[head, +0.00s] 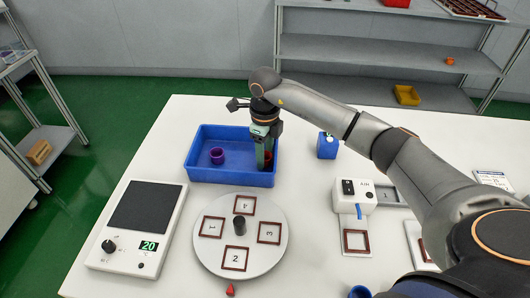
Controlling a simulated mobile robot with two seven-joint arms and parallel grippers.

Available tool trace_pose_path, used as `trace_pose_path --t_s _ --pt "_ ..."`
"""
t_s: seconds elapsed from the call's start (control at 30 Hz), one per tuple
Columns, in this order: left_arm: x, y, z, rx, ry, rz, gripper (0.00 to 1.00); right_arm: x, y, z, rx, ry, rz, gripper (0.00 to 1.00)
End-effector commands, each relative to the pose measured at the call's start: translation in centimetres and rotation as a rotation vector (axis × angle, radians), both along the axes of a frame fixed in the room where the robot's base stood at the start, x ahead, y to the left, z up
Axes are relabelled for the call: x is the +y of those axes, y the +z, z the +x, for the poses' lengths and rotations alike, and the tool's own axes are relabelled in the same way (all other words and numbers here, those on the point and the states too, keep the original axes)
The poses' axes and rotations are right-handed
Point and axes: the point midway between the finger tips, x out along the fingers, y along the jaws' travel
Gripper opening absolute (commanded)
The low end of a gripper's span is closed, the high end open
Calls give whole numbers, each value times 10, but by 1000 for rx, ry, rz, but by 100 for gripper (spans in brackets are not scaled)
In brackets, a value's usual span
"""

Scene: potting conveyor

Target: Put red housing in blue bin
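The blue bin (212,177) stands on the white table, back left of centre. A dark red piece (268,159), probably the red housing, shows in the bin's right part, partly hidden by my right gripper. My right gripper (263,162) points down into that part of the bin, with its green finger right at the red piece. I cannot tell whether the fingers grip it or are apart from it. A purple ring-shaped part (217,156) lies in the bin's left part. My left gripper is out of view.
A round turntable (272,262) with numbered frames stands in front of the bin. A heating plate (143,215) is at left, a small blue block (327,146) right of the bin, and a white press-like device (354,197) further right. A small red piece (231,290) lies at the front.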

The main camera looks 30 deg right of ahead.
Motion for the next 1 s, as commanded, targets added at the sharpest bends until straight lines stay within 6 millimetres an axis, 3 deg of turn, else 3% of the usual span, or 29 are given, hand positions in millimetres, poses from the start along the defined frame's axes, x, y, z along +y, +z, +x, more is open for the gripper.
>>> trace_pose_path --t_s 0.3,0.47,0.8,1.0 --pt "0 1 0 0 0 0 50 0 1 0 -1 -1 1 60" --pt "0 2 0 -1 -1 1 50 0 13 1 -5 -1 1 60" --pt "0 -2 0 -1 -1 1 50 0 83 1 -5 -2 0 60" --pt "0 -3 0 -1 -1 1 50 0 114 1 -3 -1 -1 60"
